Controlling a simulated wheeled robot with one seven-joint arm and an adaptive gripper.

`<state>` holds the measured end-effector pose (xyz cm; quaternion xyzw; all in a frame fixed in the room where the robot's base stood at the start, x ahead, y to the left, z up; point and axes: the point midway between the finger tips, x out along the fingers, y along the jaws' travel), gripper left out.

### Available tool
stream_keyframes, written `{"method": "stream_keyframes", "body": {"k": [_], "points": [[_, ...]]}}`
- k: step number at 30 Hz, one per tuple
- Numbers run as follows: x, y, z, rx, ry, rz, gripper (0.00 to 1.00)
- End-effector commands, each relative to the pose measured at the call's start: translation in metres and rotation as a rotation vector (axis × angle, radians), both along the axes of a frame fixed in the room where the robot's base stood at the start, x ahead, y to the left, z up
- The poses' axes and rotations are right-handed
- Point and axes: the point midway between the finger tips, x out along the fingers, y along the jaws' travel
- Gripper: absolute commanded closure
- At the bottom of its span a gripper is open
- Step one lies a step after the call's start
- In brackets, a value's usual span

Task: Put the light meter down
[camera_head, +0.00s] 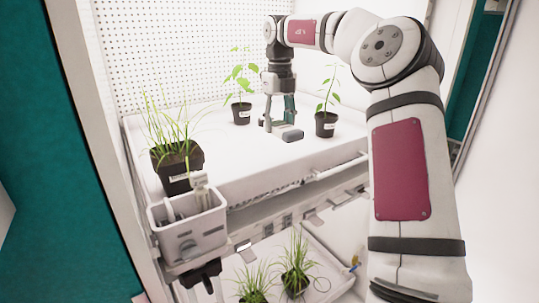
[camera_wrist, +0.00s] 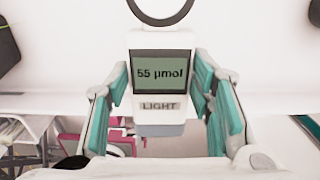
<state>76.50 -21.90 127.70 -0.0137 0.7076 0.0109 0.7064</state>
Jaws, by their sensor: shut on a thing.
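The light meter (camera_wrist: 160,103) is a white handheld device with a dark ring at its top in the wrist view. In the head view my gripper (camera_head: 281,122) points down over the white tray surface (camera_head: 235,150), between two potted plants. A grey block (camera_head: 291,133) shows at its fingertips; I cannot tell whether it is part of the meter or whether it touches the surface.
Leafy potted plants stand behind-left (camera_head: 241,113) and right (camera_head: 326,123) of my gripper. A grass pot (camera_head: 178,165) stands at the tray's left. A grey caddy (camera_head: 190,228) hangs at the front-left edge. More grass pots (camera_head: 296,278) stand on the lower shelf. The tray's front middle is clear.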

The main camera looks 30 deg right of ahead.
Motion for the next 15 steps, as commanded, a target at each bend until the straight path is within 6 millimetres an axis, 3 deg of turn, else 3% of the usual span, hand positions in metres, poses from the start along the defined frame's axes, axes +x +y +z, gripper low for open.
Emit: {"method": "stream_keyframes", "body": {"k": [7, 15], "points": [[-0.003, 0.0, -0.042, 0.001, 0.005, 0.001, 0.92], [-0.002, 0.0, -0.064, 0.001, 0.003, 0.001, 0.92]]}}
